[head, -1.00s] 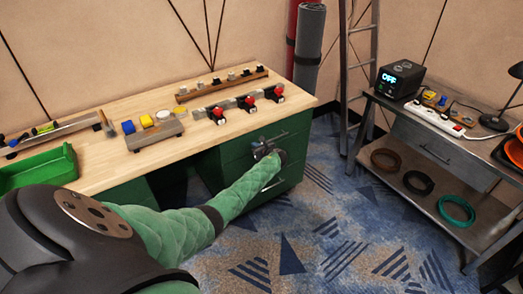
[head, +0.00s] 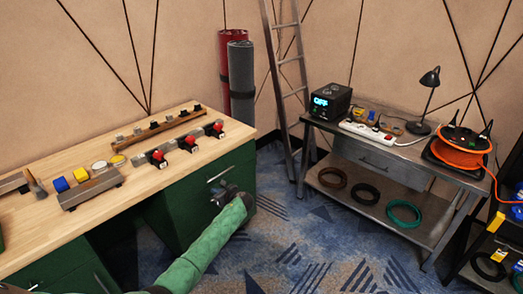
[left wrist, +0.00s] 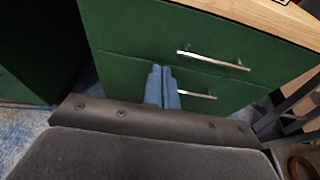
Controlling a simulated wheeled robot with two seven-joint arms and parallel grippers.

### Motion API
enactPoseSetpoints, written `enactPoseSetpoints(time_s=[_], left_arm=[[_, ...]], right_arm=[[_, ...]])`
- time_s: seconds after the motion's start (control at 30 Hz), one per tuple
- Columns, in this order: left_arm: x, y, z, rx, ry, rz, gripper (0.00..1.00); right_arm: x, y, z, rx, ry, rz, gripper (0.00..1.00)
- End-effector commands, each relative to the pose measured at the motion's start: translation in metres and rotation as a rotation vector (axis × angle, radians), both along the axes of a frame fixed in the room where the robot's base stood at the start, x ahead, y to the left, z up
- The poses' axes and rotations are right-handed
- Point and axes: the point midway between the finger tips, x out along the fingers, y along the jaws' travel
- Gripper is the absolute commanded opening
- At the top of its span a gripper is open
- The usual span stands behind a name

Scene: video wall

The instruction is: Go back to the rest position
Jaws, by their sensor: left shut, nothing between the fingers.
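My left arm, in a green padded sleeve, reaches in from the bottom of the head view. Its gripper (head: 224,194) is in front of the green drawer cabinet (head: 178,212) under the wooden workbench. In the left wrist view the two blue fingers (left wrist: 162,88) are together and empty. They point at the drawer fronts, near a lower metal handle (left wrist: 196,94); whether they touch the front cannot be told. The upper handle (left wrist: 213,60) is clear of the fingers. The drawers look closed. My right gripper is not in view.
The workbench top (head: 150,180) holds blocks, a brush and red-knobbed parts. A grey metal table (head: 395,215) at right holds a black box reading OFF, a power strip and a lamp. An orange cable reel (head: 460,150) stands there too. Patterned carpet (head: 300,250) between is open.

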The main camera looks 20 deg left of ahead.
Motion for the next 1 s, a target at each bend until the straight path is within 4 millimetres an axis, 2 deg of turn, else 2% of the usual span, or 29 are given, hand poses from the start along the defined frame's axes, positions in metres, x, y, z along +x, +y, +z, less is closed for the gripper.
enactPoseSetpoints(time_s=[0.17, 0.27, 0.37, 0.57, 0.77, 0.9, 1.0], left_arm=[[0.0, 0.0, 0.0, -0.006, -0.016, 0.005, 0.0], [0.0, 0.0, 0.0, -0.03, -0.083, 0.026, 0.0], [0.002, -0.001, -0.001, -0.083, -0.215, 0.06, 0.0], [0.012, -0.015, -0.008, -0.331, -0.563, 0.16, 0.0], [0.029, -0.047, 0.0, -0.638, -0.885, 0.28, 0.0], [0.039, -0.079, 0.008, -0.85, -1.055, 0.372, 0.0], [0.034, -0.109, 0.0, -1.007, -1.141, 0.458, 0.0]], right_arm=[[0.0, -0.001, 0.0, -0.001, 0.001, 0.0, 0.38], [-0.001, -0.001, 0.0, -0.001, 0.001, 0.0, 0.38], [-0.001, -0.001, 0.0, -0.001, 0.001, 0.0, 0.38], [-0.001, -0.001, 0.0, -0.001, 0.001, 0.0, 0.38], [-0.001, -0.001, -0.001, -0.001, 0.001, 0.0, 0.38], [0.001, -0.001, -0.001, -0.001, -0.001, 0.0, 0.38], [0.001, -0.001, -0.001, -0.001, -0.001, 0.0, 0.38]])
